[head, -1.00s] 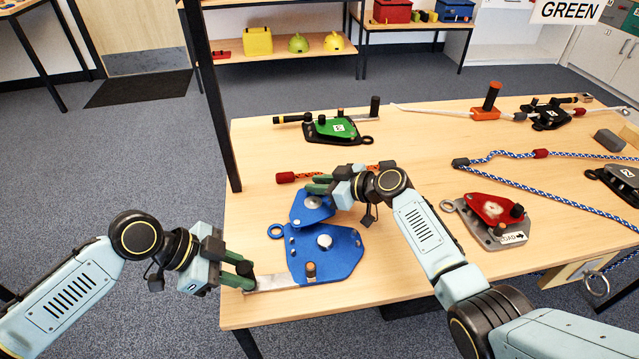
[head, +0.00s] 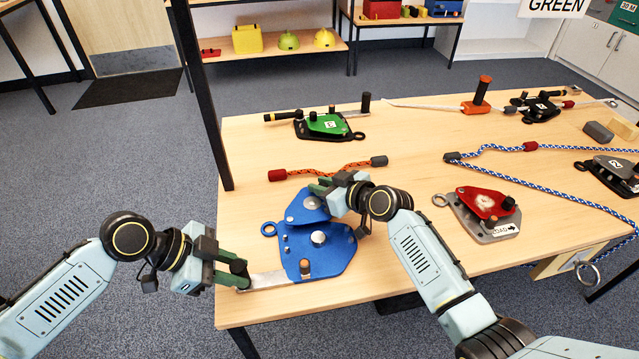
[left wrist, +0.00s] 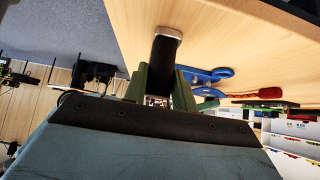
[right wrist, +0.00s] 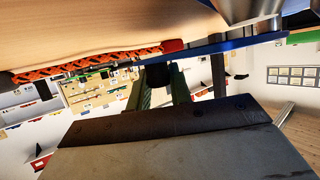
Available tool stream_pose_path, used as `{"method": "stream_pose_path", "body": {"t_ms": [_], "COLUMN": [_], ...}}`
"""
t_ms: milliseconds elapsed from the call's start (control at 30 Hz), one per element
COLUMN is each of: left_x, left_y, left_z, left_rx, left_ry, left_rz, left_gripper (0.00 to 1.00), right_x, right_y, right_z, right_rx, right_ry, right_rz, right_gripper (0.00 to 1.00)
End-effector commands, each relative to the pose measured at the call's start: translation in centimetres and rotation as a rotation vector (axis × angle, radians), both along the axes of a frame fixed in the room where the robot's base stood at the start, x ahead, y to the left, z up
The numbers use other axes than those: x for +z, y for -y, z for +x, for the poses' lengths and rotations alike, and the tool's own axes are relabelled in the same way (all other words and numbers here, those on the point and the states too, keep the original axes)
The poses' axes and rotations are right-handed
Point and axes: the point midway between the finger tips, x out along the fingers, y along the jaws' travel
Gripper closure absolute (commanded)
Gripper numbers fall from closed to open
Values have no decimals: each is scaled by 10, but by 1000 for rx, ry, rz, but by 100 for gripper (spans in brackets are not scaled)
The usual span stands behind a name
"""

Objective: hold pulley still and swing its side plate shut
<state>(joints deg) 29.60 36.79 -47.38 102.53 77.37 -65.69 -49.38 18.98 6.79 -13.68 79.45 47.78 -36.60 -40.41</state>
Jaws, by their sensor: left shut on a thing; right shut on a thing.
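The blue pulley (head: 338,246) lies flat at the near left of the table, with its side plate (head: 298,212) swung partly over its far end. The round silver hub (head: 318,237) is still uncovered. My left gripper (head: 243,278) is shut on the dark handle at the end of the pulley's metal bar (head: 270,280); the handle (left wrist: 163,55) shows between the fingers in the left wrist view. My right gripper (head: 318,188) is shut on a black knob at the plate's far edge. The right wrist view shows the knob (right wrist: 157,74) and the blue plate edge-on (right wrist: 215,47).
An orange rope (head: 325,170) lies just behind the right gripper. A green device (head: 325,124) is further back, and a red and grey pulley (head: 484,208) lies to the right with blue rope (head: 560,190) beyond. Bare table lies between the blue and red pulleys.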

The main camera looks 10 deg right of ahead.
Motion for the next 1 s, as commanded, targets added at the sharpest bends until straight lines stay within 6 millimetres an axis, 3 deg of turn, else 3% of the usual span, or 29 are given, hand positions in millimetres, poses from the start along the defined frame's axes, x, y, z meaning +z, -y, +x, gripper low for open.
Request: {"method": "stream_pose_path", "body": {"t_ms": [200,233,400,767,1000], "left_x": [0,0,0,0,0], "left_y": [0,0,0,0,0], "left_z": [0,0,0,0,0], "left_rx": [0,0,1,1,1], "left_ry": [0,0,0,0,0], "left_rz": [0,0,0,0,0], "left_gripper": [97,97,97,97,97], "right_x": [-2,-2,-2,1,12], "right_y": [1,1,1,3,20], "right_z": [-1,-1,0,-3,-26], "right_rx": [0,0,0,0,0], "right_ry": [-5,-5,-2,1,2], "right_rz": [-2,-2,-2,-1,-4], "right_gripper": [100,77,57,57,57]}}
